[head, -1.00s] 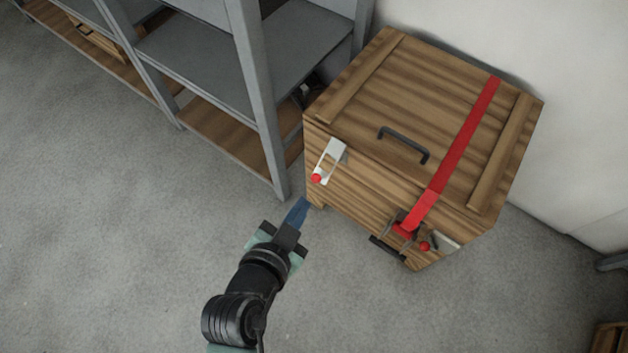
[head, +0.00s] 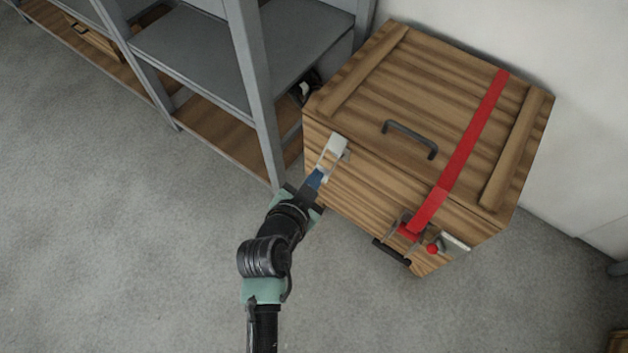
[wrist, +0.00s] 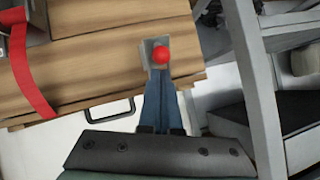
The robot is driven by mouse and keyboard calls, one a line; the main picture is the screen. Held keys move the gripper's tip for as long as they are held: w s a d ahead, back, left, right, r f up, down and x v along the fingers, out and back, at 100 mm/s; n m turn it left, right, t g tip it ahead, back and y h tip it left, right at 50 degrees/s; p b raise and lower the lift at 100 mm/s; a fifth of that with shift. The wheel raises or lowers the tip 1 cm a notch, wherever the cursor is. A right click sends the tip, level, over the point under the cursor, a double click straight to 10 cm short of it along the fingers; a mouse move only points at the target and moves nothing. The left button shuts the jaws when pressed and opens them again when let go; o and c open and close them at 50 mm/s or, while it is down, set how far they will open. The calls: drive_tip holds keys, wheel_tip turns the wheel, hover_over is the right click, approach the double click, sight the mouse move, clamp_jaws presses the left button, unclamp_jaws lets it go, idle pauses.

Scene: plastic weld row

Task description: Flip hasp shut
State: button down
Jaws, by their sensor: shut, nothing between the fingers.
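A wooden crate (head: 350,190) with its lid down stands against the wall. A pale metal hasp (head: 333,150) is at the crate's left front, running from the lid edge down the front face. Its red knob (wrist: 162,54) shows in the wrist view; in the head view my gripper hides it. A second pale hasp (head: 456,242) with a red knob (head: 432,249) is at the right front. My gripper (head: 318,178) is shut and empty, its blue fingertips at the left hasp's lower end. In the wrist view the fingertips (wrist: 160,74) lie right at the knob; contact is unclear.
A red strap (head: 465,150) crosses the lid and runs down to a buckle on the front. A dark handle (head: 410,138) sits on the lid. A grey shelf rack (head: 250,80) stands close on the left. The floor (head: 130,250) in front is clear.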

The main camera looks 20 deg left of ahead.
drive_tip(key=shift+f+b, duration=0.35)
drive_tip(key=w+d+f+t+h+b, duration=0.1)
drive_tip(key=w+f+t+b, duration=0.3)
drive_tip(key=b, duration=1.8)
drive_tip(key=shift+w+d+f+n, duration=0.3)
drive_tip(key=shift+w+f+n, duration=0.1)
drive_tip(key=shift+f, duration=1.85)
